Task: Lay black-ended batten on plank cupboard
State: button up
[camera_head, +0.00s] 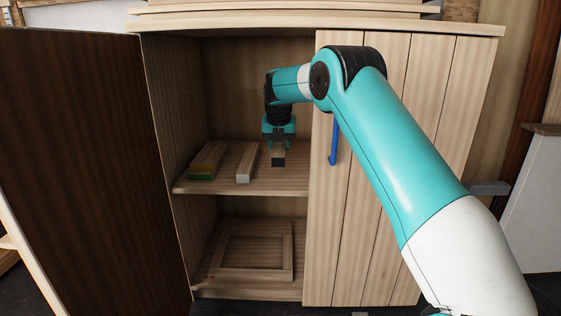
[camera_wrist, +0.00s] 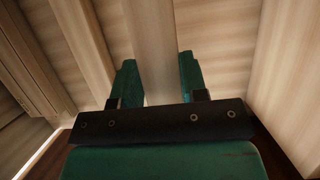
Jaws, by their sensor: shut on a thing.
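My gripper (camera_head: 279,147) reaches down inside the plank cupboard (camera_head: 440,110), over its middle shelf. It is shut on the black-ended batten (camera_head: 278,161), whose dark end faces the front. In the wrist view the pale batten (camera_wrist: 152,40) runs between the two green fingers of my gripper (camera_wrist: 157,76). I cannot tell whether the batten touches the shelf or hangs just above it. The cupboard's top (camera_head: 230,24) is pale wood.
On the shelf (camera_head: 225,188), a white-ended batten (camera_head: 245,164) and a green-ended batten (camera_head: 206,162) lie to the left. The dark left door (camera_head: 80,140) stands open; the right door is shut, with a blue handle (camera_head: 334,142). A wooden frame (camera_head: 250,276) lies below.

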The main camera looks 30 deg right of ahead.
aim_at(279, 145)
notch_tip(279, 145, down, 3)
jog(key=shift+f+b, duration=0.1)
jog(key=shift+b, duration=0.8)
jog(key=shift+f+p, duration=0.15)
jog(key=shift+p, duration=0.3)
jog(key=shift+f, duration=0.35)
jog(key=o, duration=1)
jog(key=shift+c, duration=0.2)
